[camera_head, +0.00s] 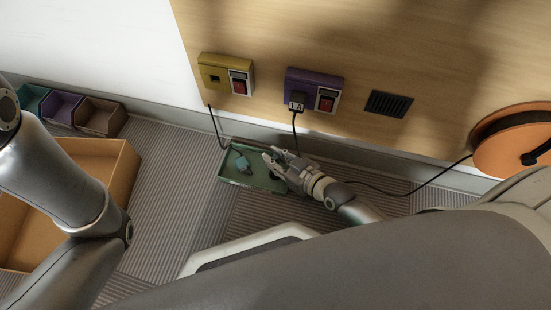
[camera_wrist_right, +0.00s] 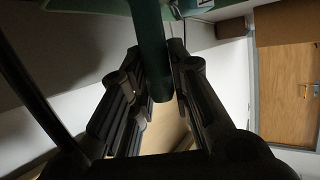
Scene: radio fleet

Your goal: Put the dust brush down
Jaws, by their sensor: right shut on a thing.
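In the right wrist view a dark green handle (camera_wrist_right: 152,55), which I take to be the dust brush, stands between the two fingers of my right gripper (camera_wrist_right: 152,88). The gripper is shut on it. The brush's bristle end is not visible. In the head view my right gripper (camera_head: 277,160) is at the right end of a shallow green tray (camera_head: 233,178) on the floor by the wall, and I cannot make out the brush there. My left arm comes in at the left, but its gripper is out of view.
A teal plug (camera_head: 242,164) lies in the tray. Yellow (camera_head: 213,76) and purple (camera_head: 312,81) socket boxes are on the wall above, with hanging cables. An orange cable reel (camera_head: 500,150) is at right. A cardboard box (camera_head: 122,180) and small bins (camera_head: 99,116) stand left. Ribbed floor left of the tray is clear.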

